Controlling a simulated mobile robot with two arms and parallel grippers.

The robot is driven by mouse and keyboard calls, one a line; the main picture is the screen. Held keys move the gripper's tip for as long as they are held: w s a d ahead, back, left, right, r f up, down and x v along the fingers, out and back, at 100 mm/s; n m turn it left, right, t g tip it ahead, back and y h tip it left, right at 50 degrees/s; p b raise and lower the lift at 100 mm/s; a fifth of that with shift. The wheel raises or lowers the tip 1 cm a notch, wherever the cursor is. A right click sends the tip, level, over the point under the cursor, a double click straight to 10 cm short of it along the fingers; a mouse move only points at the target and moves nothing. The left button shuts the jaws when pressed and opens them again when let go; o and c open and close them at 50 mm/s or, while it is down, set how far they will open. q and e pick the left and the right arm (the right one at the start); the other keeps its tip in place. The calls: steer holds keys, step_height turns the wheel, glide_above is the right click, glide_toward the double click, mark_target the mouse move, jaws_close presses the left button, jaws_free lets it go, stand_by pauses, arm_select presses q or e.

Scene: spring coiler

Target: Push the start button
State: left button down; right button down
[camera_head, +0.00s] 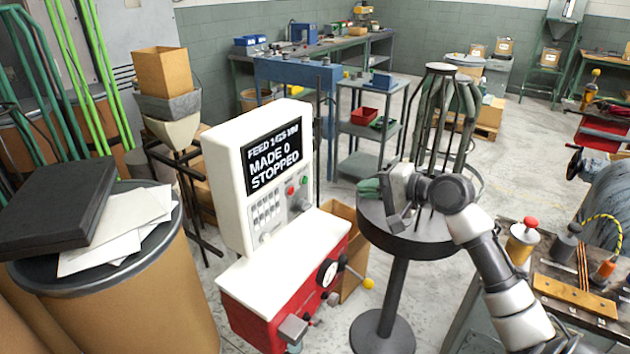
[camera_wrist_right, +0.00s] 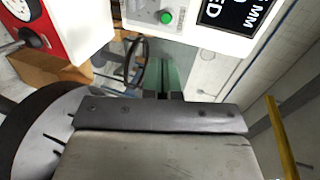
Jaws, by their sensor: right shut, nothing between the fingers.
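The green start button (camera_head: 305,181) is on the front panel of the white control cabinet (camera_head: 222,165), at the right below the screen. A red button (camera_head: 290,191) is left of it. The screen (camera_head: 273,158) reads "MADE 0" and "STOPPED". The green button also shows near the top of the right wrist view (camera_wrist_right: 166,17). My right gripper (camera_head: 368,188) is shut and empty, with its greenish fingertips pointing left toward the cabinet. It is right of the green button and apart from it. My left gripper is not in view.
The cabinet stands on a red machine base (camera_head: 255,322) with a yellow-knobbed lever (camera_head: 368,284). A round dark stand (camera_head: 398,245) with upright rods is beneath my right gripper. A cluttered bench (camera_head: 560,270) is at the right. A drum (camera_head: 140,290) is at the left.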

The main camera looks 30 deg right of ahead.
mark_target(306, 180)
steer(key=p+x, duration=0.1)
steer(key=x, duration=0.3)
steer(key=p+x, duration=0.1)
steer(key=x, duration=0.4)
steer(key=r+p+x, duration=0.1)
steer(key=x, duration=0.3)
steer(key=shift+w+a, duration=0.2)
steer(key=shift+w, duration=0.05)
